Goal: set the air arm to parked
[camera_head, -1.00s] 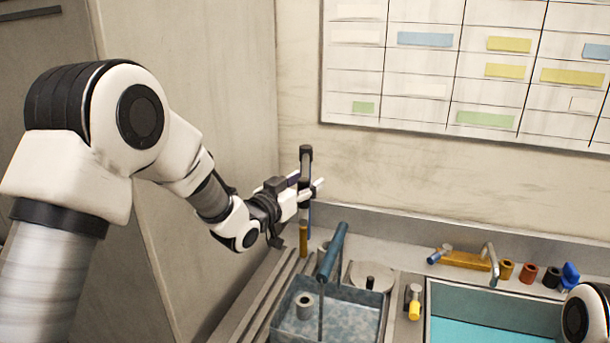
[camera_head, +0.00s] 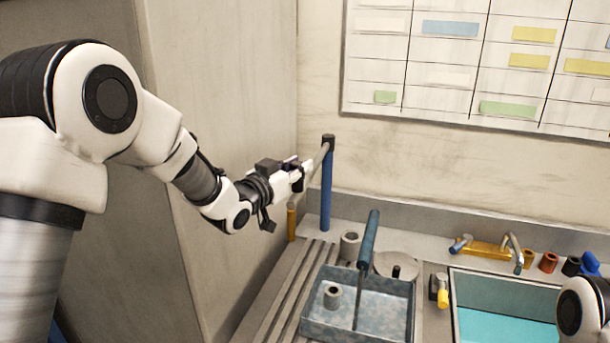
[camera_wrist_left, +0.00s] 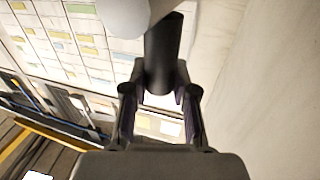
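The air arm is a blue upright post (camera_head: 327,190) with a dark cap and a pale bar (camera_head: 321,158) reaching left from its top to my left gripper (camera_head: 300,177). A thin yellow upright piece (camera_head: 291,222) shows below the gripper; its upper end is hidden. In the left wrist view, a dark cylinder (camera_wrist_left: 162,55) sits between the two fingertips of my left gripper, which appear closed on it. A pale rounded part (camera_wrist_left: 125,15) lies beside the cylinder. My right gripper is out of view.
A blue speckled tray (camera_head: 404,310) with a blue-handled tool (camera_head: 368,240) stands on the counter. A teal-lined sink (camera_head: 500,285) is at right. A tall cabinet wall (camera_head: 225,100) rises close to my left arm. A chart board (camera_head: 455,75) hangs behind.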

